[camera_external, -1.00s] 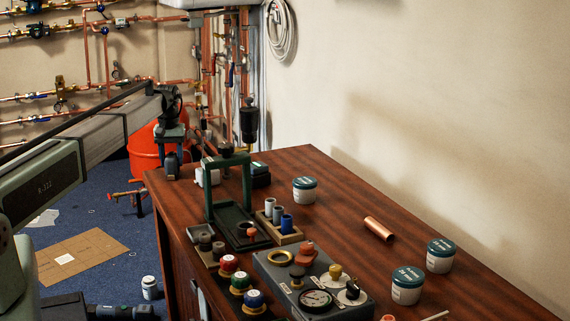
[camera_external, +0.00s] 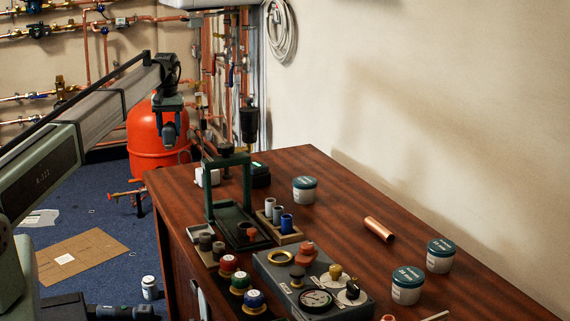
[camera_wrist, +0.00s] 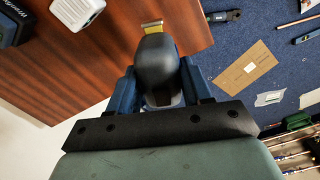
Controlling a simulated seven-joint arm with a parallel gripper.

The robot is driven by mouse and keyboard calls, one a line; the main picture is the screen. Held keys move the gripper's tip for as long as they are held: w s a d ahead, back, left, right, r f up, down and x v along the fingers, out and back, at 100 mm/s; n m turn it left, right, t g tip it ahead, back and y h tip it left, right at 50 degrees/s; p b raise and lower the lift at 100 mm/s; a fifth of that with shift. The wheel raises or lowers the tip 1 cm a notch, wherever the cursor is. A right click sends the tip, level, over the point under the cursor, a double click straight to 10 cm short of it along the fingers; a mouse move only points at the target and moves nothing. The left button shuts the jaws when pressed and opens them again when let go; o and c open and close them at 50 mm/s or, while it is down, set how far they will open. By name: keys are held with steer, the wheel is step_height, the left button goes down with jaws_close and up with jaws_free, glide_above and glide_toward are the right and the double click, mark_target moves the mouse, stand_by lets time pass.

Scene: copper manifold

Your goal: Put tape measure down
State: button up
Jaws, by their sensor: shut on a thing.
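The tape measure (camera_wrist: 157,68) is a dark rounded body with a yellow tape end (camera_wrist: 152,27), seen in the wrist view between the two blue-grey fingers of my gripper (camera_wrist: 160,88). My gripper is shut on it. In the external view my gripper (camera_external: 169,138) hangs in the air near the far left corner of the wooden bench (camera_external: 335,190), in front of the red tank. The tape measure is small and dark there and hard to tell from the fingers. In the wrist view it appears over the bench edge, with floor to the right.
A white box (camera_external: 207,176) and a black device with a green display (camera_external: 260,174) stand near the bench's far end. A green stand (camera_external: 247,190) is closer. The red tank (camera_external: 150,150) is behind my gripper. The bench's middle right has free room around a copper pipe (camera_external: 379,228).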

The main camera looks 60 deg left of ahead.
steer(key=w+d+m, duration=0.7)
steer(key=w+d, duration=1.2)
steer(key=d, duration=0.4)
steer(key=w+d+m, duration=0.7)
steer(key=w+d, duration=1.2)
steer(key=d, duration=0.4)
steer(key=shift+d+f, duration=0.2)
steer(key=shift+f, duration=4.65)
steer(key=shift+f, duration=0.15)
steer(key=o, duration=1.2)
steer(key=shift+o, duration=0.2)
